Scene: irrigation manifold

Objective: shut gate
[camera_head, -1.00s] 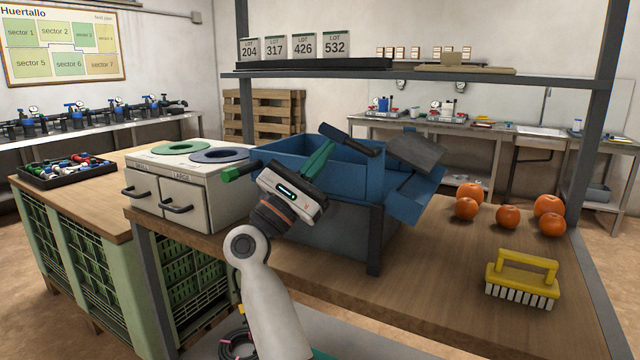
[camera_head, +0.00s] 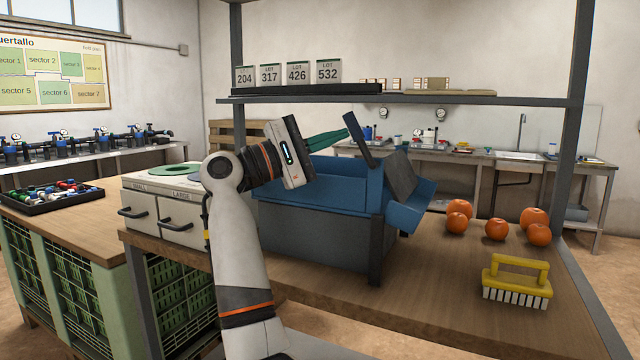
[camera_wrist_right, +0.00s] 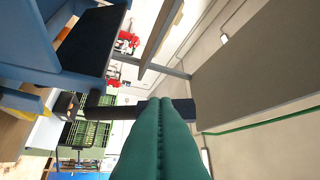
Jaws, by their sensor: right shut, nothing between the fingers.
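The blue hopper box (camera_head: 315,220) stands on the wooden bench, with a blue chute at its right end. The gate, a dark grey plate (camera_head: 401,176), stands steeply tilted at the chute. A dark blue lever (camera_head: 357,140) rises beside it, leaning to the left at its top. My right gripper (camera_head: 346,134) is shut and empty. Its green fingertips are at the upper part of the lever, at or very near contact. In the wrist view the shut fingers (camera_wrist_right: 162,102) overlap a dark bar (camera_wrist_right: 112,112). My left gripper is not in view.
Several oranges (camera_head: 497,229) and a yellow brush (camera_head: 516,281) lie on the bench to the right. A white two-drawer box (camera_head: 160,215) stands left of the hopper, partly behind my arm. A shelf (camera_head: 400,98) with lot cards spans above.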

